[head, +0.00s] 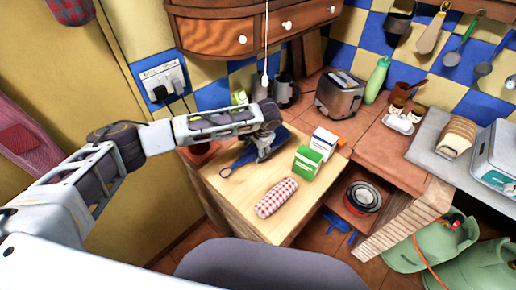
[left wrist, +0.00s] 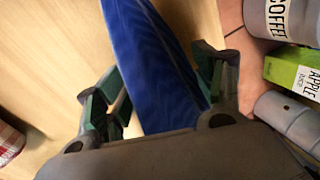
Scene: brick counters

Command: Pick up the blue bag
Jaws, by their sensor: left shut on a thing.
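The blue bag (head: 243,159) lies at the back of the wooden counter top, with a loop of it sticking out to the left. My left gripper (head: 264,150) is over the bag and partly hides it in the head view. In the left wrist view the bag (left wrist: 148,55) runs between the two green-and-grey fingers of the left gripper (left wrist: 158,88), which is shut on it. Whether the bag is clear of the counter cannot be told. My right gripper is in neither view.
A green-and-white box (head: 307,163), a white box (head: 324,142) and a red-checked bundle (head: 276,198) are on the wooden top (head: 232,205). Coffee-labelled (left wrist: 280,20) and apple-labelled (left wrist: 292,75) containers stand close by. A toaster (head: 340,95) stands behind. The top's front left is clear.

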